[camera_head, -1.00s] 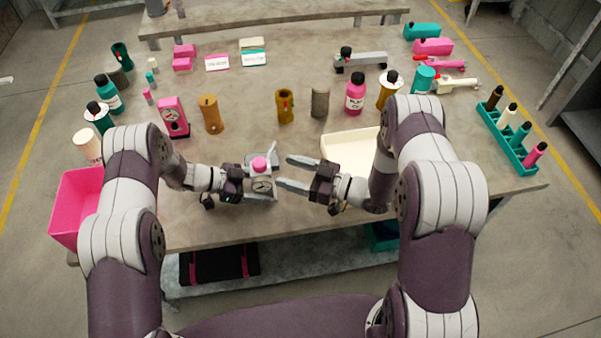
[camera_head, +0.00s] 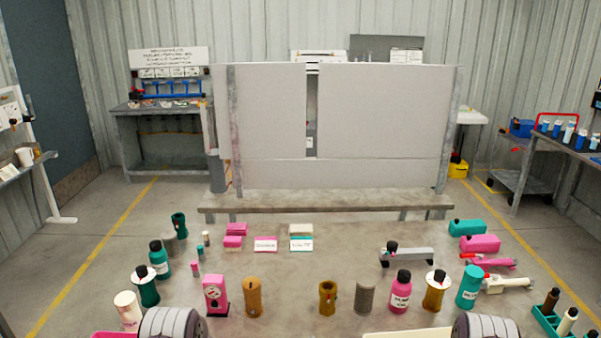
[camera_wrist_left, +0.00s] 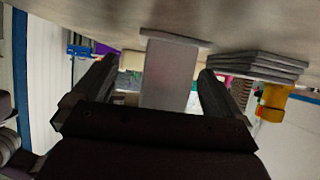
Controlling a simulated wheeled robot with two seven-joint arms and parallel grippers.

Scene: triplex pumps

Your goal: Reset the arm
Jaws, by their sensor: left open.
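My left gripper (camera_wrist_left: 158,68) shows only in the left wrist view. Its two dark fingers are spread apart. A plain grey block with a wider flat plate (camera_wrist_left: 168,72) stands in the gap between them, with space visible on both sides. I cannot tell whether it is the gauge unit with the pink knob from the earlier head view. My right gripper is in no current view. In the head view only rounded parts of my two arms show at the bottom edge, and the near part of the table is out of frame.
The table holds a pink gauge block (camera_head: 215,293), a pink bottle (camera_head: 400,290), brown cylinders and teal bottles. A teal rack (camera_head: 548,320) stands at the right. A large grey panel (camera_head: 385,110) rises behind the table. Stacked dark plates (camera_wrist_left: 262,66) show in the left wrist view.

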